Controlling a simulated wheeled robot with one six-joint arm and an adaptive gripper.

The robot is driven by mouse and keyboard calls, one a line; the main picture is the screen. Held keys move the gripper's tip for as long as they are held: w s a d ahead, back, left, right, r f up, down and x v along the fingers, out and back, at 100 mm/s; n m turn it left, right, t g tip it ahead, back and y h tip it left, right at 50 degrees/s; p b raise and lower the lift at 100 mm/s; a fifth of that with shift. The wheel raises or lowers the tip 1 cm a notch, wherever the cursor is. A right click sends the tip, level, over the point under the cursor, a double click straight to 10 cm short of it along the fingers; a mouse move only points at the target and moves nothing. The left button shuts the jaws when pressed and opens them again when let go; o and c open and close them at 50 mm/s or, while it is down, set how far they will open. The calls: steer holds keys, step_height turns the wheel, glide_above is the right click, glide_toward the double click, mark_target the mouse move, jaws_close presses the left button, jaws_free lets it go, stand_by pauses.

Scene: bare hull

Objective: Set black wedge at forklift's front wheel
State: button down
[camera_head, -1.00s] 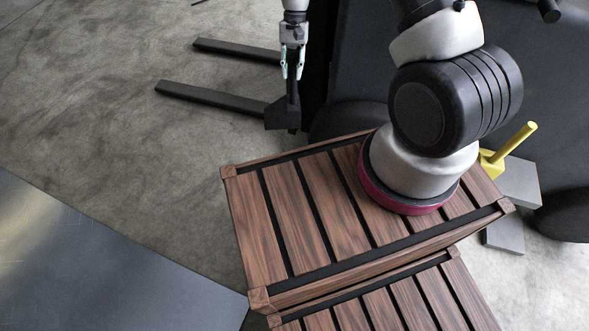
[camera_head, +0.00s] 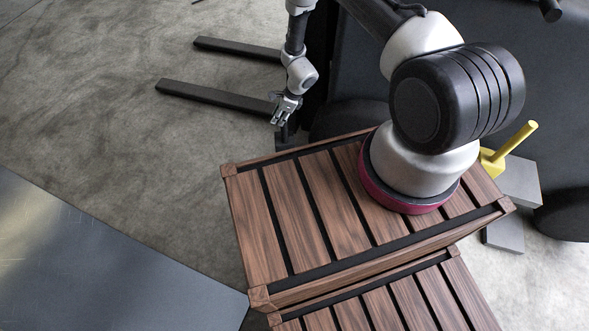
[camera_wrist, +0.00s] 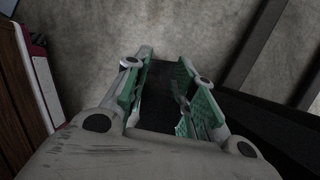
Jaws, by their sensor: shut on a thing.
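My gripper (camera_head: 282,116) is low, just left of the forklift's dark front wheel (camera_head: 350,118) and near the base of the forks. It is shut on the black wedge (camera_head: 284,133), of which only a small dark part shows below the fingers in the head view. In the wrist view the black wedge (camera_wrist: 160,82) lies between the green finger pads. The forklift's black body (camera_head: 420,60) rises behind my arm. I cannot tell whether the wedge touches the floor or the wheel.
Two black forks (camera_head: 215,97) reach left over the concrete floor. A slatted wooden crate (camera_head: 290,205) under my arm base stands close to the wheel. A yellow handled wedge (camera_head: 493,162) and grey blocks (camera_head: 520,183) lie at right. A metal plate (camera_head: 110,265) is at lower left.

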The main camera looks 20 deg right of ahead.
mark_target(289, 144)
steer(key=d+f+m, duration=0.1)
steer(key=f, duration=0.1)
steer(key=s+f+m+t, duration=0.1)
steer(key=f+m, duration=0.1)
steer(key=f, duration=0.1)
steer(key=s+d+f+m, duration=0.1)
steer(key=f, duration=0.1)
steer(key=shift+s+d+f+m+t+h, duration=0.15)
steer(key=shift+d+f+m+t+h, duration=0.15)
steer(key=shift+d+f+h, duration=0.1)
step_height(289, 144, down, 10)
steer(key=c, duration=1.2)
jaws_free()
